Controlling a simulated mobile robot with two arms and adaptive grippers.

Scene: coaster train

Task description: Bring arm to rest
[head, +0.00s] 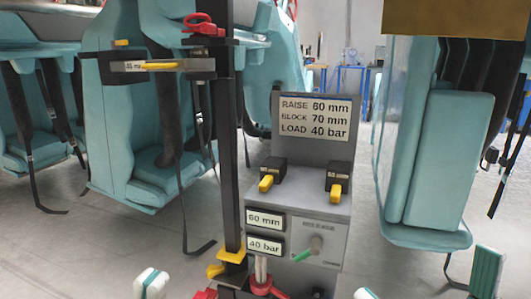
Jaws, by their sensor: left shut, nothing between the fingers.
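My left gripper (152,283) shows at the bottom edge, left of the jack stand, as white and teal fingertips close together. It is shut and empty, apart from everything around it. My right gripper (427,282) shows at the bottom right as two teal-and-white fingertips set wide apart, with nothing seen between them. It looks open. Both arms are out of view below the frame.
A black post (229,150) with a yellow-marked gauge arm stands left of centre. Beside it is a grey control console (300,215) with a sign and yellow-handled blocks. Teal train seats (440,160) flank both sides. Grey floor (100,245) is open at left.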

